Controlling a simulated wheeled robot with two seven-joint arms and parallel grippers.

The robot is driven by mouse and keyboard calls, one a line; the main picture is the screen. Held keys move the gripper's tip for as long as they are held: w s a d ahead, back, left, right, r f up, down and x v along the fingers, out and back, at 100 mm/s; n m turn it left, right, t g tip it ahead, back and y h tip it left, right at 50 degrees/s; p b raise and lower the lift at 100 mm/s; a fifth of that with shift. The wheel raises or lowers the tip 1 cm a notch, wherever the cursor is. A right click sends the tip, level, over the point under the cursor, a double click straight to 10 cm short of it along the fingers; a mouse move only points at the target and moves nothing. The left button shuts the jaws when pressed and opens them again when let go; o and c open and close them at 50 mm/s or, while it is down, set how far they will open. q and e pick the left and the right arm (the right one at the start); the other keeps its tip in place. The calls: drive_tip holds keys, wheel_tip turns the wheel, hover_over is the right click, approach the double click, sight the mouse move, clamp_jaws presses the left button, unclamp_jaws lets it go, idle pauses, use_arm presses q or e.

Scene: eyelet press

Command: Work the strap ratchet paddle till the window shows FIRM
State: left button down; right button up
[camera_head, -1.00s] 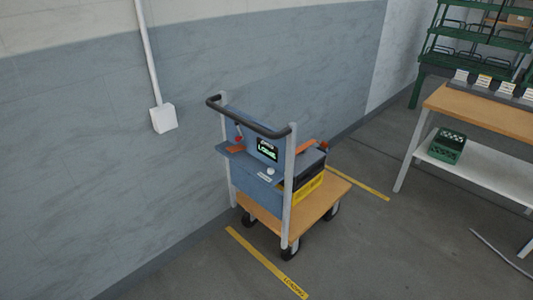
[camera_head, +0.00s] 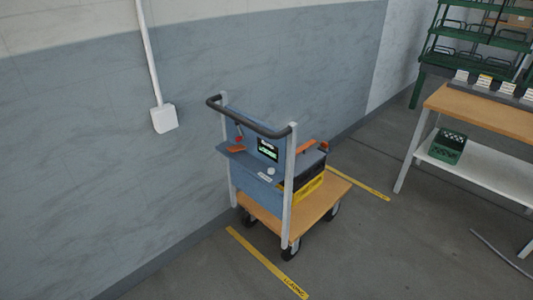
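The window (camera_head: 267,149) is a small dark display on the blue panel (camera_head: 240,165) of a push cart. It has light text above and green below; the word is too small for me to read surely. A small lever with a red tip (camera_head: 239,138) stands on the panel left of the window, above an orange piece (camera_head: 235,149); I cannot tell whether either is the ratchet paddle. Another orange piece (camera_head: 305,146), perhaps strap, lies over the dark load behind the panel, with a red part (camera_head: 324,146) at its right. Neither of my grippers is in view.
The cart has a wooden deck (camera_head: 328,201), a dark handle bar (camera_head: 245,121) and a yellow crate (camera_head: 307,188). A wall stands close on its left. Yellow floor strips (camera_head: 265,262) lie around it. A workbench (camera_head: 480,115) stands at right; grey floor is open in front.

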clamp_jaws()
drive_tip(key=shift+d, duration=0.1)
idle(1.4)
